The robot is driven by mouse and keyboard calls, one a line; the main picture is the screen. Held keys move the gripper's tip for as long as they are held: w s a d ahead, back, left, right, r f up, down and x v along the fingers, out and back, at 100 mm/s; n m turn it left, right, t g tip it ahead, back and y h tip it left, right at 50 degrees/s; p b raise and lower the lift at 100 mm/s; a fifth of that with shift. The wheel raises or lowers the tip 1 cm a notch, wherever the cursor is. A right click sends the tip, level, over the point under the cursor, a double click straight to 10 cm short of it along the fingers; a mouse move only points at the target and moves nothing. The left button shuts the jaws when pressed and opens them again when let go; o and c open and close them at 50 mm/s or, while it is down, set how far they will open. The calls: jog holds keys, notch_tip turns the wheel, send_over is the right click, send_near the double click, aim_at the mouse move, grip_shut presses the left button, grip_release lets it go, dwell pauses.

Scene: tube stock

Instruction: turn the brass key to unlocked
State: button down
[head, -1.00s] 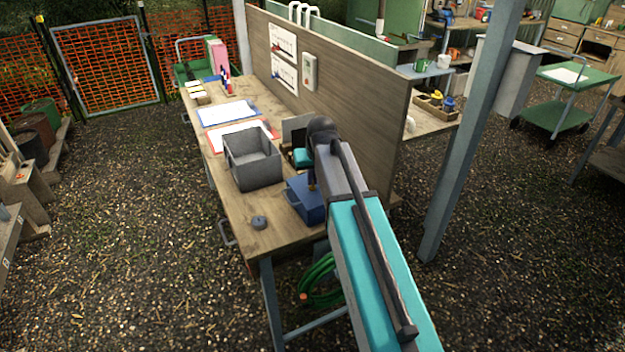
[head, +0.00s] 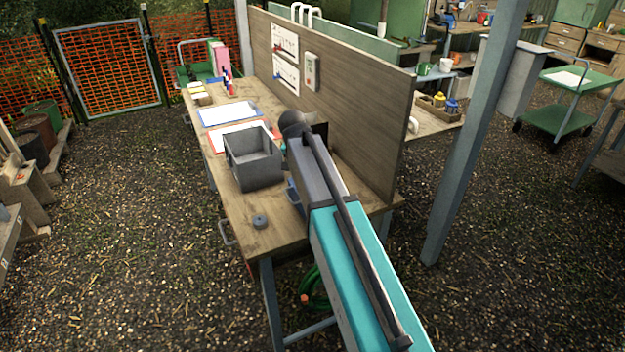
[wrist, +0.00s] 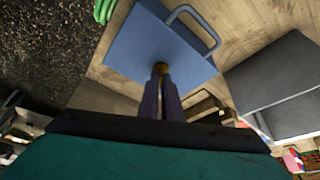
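The blue box (wrist: 165,38) with a grey handle (wrist: 195,25) lies below my gripper in the wrist view. In the head view only a sliver of the blue box (head: 294,193) shows beside my arm. The brass key (wrist: 160,68) stands up from the box's face, right at my fingertips. My gripper (wrist: 161,80) has its two dark fingers close together, with the brass between their tips. It looks shut on the key. Most of the key is hidden by the fingers, and its turn angle cannot be read. The head view hides my gripper behind my arm.
A grey open bin (head: 258,172) stands beside the blue box on the wooden bench (head: 236,212). A small dark round object (head: 260,221) lies near the bench's front end. Clipboards (head: 228,113) lie farther back. A wooden panel (head: 350,115) runs along the bench's right side.

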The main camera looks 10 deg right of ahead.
jog(key=m, duration=0.2)
jog(key=m+g+h+b, duration=0.1)
jog(key=m, duration=0.1)
jog(key=shift+w+a, duration=0.1)
jog(key=shift+w, duration=0.1)
jog(key=shift+m+g+b, duration=0.5)
jog(key=shift+m+g, duration=0.1)
jog(key=shift+m, duration=0.5)
jog(key=shift+s, duration=0.1)
jog(key=c, duration=2)
grip_release()
jog(key=shift+r, duration=0.2)
jog(key=shift+a+r, duration=0.3)
jog(key=shift+r, duration=0.25)
jog(key=b+v, duration=0.3)
jog(key=v, duration=0.9)
jog(key=shift+a+r, duration=0.1)
jog(key=shift+a, duration=0.05)
